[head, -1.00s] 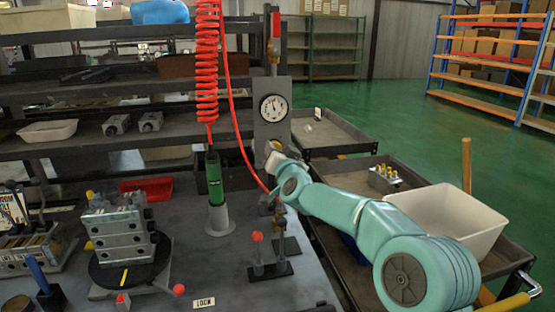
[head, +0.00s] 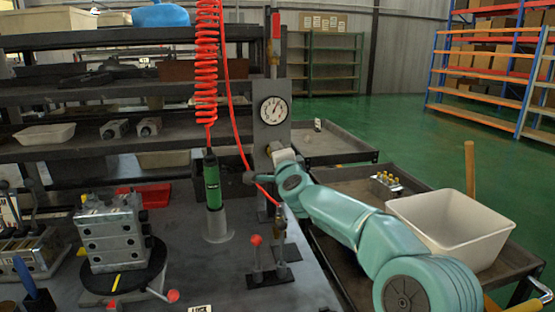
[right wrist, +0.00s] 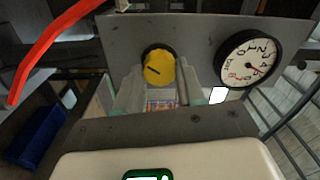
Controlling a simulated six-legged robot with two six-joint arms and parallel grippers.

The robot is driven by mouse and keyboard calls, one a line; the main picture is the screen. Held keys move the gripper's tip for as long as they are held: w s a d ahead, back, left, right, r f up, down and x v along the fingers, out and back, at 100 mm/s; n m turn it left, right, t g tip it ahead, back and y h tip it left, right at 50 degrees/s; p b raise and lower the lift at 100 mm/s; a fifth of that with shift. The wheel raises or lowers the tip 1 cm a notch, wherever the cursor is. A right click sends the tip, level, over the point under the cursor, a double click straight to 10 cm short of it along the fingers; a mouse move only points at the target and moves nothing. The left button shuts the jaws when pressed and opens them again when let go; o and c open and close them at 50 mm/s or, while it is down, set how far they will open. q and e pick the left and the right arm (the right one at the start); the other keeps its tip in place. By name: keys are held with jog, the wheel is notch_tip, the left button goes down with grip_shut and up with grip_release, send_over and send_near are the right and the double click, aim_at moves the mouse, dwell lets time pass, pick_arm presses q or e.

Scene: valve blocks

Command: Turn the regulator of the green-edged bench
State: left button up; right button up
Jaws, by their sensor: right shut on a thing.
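The regulator's yellow knob (right wrist: 159,68) shows in the right wrist view, with a dark line on its face, on a grey upright panel (right wrist: 200,40). The fingers of my right gripper (right wrist: 160,82) stand on either side of the knob and are shut on it. The round gauge (right wrist: 248,58) is beside the knob; in the head view the gauge (head: 274,110) has its needle toward the upper right. In the head view the knob is hidden behind my right gripper (head: 280,158), at the panel's lower part. No green bench edge is clearly visible. My left gripper is not in view.
A coiled red hose (head: 206,70) hangs left of the panel above a green-handled tool (head: 212,182). A valve block (head: 111,232) stands on a round turntable. A cart with a white bin (head: 450,222) is to the right. Open green floor lies beyond.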

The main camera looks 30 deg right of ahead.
jog(key=shift+m, duration=0.9)
jog(key=shift+r, duration=0.1)
jog(key=o, duration=1)
jog(key=shift+o, duration=0.2)
jog(key=b+v, duration=0.3)
jog(key=v, duration=1.3)
jog(key=shift+s, duration=0.2)
